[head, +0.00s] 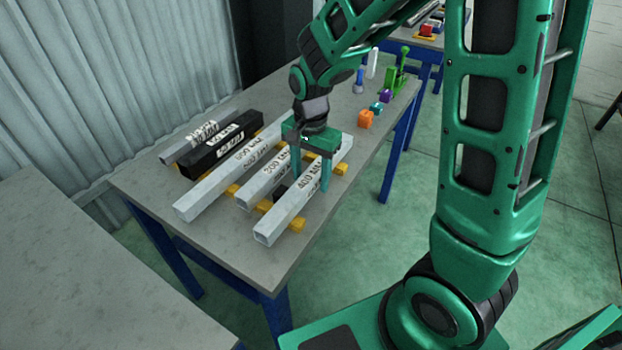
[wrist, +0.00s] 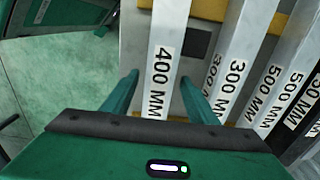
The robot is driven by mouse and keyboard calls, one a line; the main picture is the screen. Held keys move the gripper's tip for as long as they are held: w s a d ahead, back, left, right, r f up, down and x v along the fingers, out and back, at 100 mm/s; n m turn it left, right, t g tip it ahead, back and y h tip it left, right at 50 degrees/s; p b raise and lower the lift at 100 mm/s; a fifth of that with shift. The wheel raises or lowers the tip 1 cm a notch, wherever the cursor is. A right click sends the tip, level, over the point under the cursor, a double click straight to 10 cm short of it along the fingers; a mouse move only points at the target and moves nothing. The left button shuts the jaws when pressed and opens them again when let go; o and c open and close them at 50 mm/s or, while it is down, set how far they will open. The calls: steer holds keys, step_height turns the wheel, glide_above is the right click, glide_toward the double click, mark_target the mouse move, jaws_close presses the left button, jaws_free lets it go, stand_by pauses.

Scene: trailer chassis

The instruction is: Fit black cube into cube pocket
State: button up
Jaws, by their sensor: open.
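A small black block, likely the black cube (head: 281,190), sits in the gap between the bars marked 300 MM and 400 MM. In the wrist view a dark square (wrist: 197,43) shows in that same gap, just beyond my fingers. My gripper (head: 311,180) is open and points down over the 400 MM bar (head: 285,214). In the wrist view its two fingers (wrist: 158,90) stand on either side of the 400 MM bar (wrist: 160,72), with no visible grip on it. The black block is outside the fingers. I cannot make out a cube pocket in either view.
The 300 MM bar (head: 248,197), 500 MM bar (head: 210,190) and a black bar (head: 215,150) lie side by side on yellow supports (head: 265,206).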

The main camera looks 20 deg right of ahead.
steer(key=shift+c, duration=0.3)
jaws_close()
steer(key=shift+r, duration=0.15)
